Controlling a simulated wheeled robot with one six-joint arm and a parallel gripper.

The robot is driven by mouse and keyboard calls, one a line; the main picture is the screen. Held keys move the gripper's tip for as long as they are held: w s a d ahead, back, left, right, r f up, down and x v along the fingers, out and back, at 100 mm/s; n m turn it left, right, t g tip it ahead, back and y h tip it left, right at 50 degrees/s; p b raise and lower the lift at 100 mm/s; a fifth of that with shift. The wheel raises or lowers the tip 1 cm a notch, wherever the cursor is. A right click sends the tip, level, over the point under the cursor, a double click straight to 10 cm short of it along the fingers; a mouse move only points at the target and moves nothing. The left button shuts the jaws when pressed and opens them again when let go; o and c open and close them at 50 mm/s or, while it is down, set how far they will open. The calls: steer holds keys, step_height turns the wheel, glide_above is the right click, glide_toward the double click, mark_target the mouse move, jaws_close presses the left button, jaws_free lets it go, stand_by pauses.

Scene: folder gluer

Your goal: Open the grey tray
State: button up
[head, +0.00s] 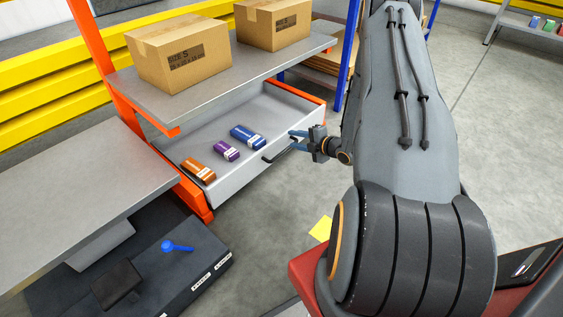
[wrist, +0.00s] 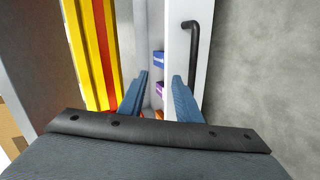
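The grey tray (head: 232,186) is a drawer under the grey shelf in the orange rack. It stands pulled out, with its inside in view. An orange block (head: 198,169), a purple block (head: 226,149) and a blue block (head: 247,136) lie in it. Its black bar handle (head: 277,154) is on the front wall and also shows in the wrist view (wrist: 194,50). My gripper (head: 293,140) is open and empty at the tray's front, near the handle's far end. In the wrist view, the handle lies right of both fingers (wrist: 161,77), not between them. Contact with the tray cannot be told.
Two cardboard boxes (head: 178,50) (head: 272,22) stand on the shelf (head: 225,70) above the tray. A grey table (head: 75,190) stands at left, with a dark case (head: 190,275) and a blue tool (head: 177,246) below. The floor (head: 270,220) before the tray is clear.

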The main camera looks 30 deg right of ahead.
steer(key=n+t+y+b, duration=0.2)
steer(key=b, duration=0.2)
glide_toward(284, 150)
steer(key=w, duration=0.2)
steer(key=a+f, duration=0.1)
steer(key=b+x, duration=0.3)
steer(key=x, duration=0.4)
steer(key=shift+w+f+b, duration=0.15)
steer(key=shift+w+b, duration=0.2)
steer(key=shift+b, duration=0.05)
jaws_close()
